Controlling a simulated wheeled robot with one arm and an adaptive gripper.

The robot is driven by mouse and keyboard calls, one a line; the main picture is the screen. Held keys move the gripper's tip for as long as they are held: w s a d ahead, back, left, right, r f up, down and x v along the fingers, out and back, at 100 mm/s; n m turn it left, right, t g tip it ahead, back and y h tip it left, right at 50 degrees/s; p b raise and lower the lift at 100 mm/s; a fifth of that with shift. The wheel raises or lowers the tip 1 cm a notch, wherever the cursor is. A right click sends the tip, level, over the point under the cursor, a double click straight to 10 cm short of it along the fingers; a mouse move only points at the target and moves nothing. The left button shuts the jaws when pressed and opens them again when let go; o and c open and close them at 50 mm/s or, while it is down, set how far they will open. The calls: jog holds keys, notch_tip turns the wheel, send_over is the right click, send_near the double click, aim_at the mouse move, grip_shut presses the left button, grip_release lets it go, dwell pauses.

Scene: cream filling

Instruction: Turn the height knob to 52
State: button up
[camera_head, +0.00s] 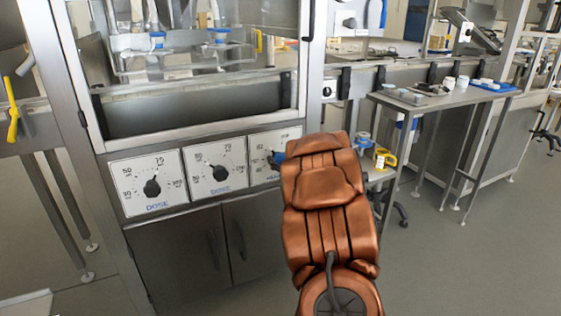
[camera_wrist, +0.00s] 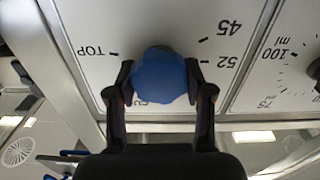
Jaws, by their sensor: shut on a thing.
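The height knob is blue and sits on a white dial plate at the middle of the wrist view (camera_wrist: 160,78). In the head view a small blue part of the knob (camera_head: 278,158) shows beside my copper-coloured arm. My gripper (camera_wrist: 159,85) is shut on the knob, with one dark finger on each side of it. Around the knob, upside down in the wrist view, the marks "TOP", "45" and "52" are readable. Another mark below the knob is partly hidden. I cannot make out a pointer on the knob.
Two black knobs, the left one (camera_head: 152,187) and the middle one (camera_head: 220,173), are on neighbouring dial plates. A glazed machine chamber (camera_head: 190,105) is above. A metal table (camera_head: 440,97) with small items stands to the right. Floor at lower right is clear.

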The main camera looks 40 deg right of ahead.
jog(key=n+b, duration=0.1)
jog(key=n, duration=0.4)
jog(key=shift+a+f+n+b, duration=0.1)
jog(key=shift+f+n+b, duration=0.05)
jog(key=shift+n+b, duration=0.2)
jog(key=n+b, duration=0.2)
jog(key=n, duration=0.3)
jog(key=shift+n, duration=0.25)
jog(key=o, duration=1.2)
jog(key=shift+v, duration=5.95)
